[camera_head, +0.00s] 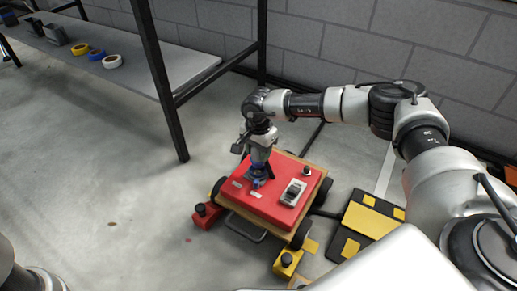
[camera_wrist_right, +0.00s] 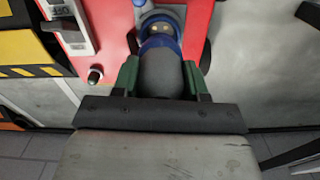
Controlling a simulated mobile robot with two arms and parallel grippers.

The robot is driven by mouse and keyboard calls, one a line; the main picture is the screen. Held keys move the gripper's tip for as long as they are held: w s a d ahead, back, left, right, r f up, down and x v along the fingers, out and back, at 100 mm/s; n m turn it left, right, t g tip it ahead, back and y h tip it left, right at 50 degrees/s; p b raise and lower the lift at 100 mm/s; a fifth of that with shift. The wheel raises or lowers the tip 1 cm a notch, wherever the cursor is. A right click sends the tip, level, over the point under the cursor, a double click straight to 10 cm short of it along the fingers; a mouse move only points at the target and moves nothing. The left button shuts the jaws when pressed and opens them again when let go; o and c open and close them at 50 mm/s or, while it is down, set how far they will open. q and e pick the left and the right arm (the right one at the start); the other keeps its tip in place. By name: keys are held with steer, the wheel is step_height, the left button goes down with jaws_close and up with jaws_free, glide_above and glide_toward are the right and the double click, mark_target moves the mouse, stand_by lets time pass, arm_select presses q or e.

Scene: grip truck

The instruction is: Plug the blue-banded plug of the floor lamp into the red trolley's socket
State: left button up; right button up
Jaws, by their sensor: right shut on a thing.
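My right gripper (camera_head: 259,163) points down over the red trolley (camera_head: 270,209) in the head view. In the right wrist view its green fingers (camera_wrist_right: 160,78) are shut on a dark grey plug (camera_wrist_right: 165,75) with a blue band (camera_wrist_right: 158,46). The plug's far end is close to the red top (camera_wrist_right: 110,25), where more blue and two small pale spots show. I cannot tell whether the plug is in a socket or just above one. In the head view, blue (camera_head: 257,182) shows under the gripper. The floor lamp is not recognisable, and my left gripper is out of view.
A shelf (camera_head: 150,65) with tape rolls (camera_head: 96,54) is at the back left. The left floor is clear.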

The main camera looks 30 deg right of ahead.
mark_target(259, 159)
steer(key=shift+f, duration=0.35)
stand_by(0.6)
steer(key=shift+p, duration=0.3)
steer(key=shift+f+b, duration=0.8)
steer(key=shift+f, duration=0.9)
stand_by(0.6)
steer(key=o, duration=1.4)
steer(key=shift+o, duration=0.2)
steer(key=shift+r, duration=0.15)
steer(key=shift+r+p, duration=2.35)
steer(key=shift+r, duration=0.05)
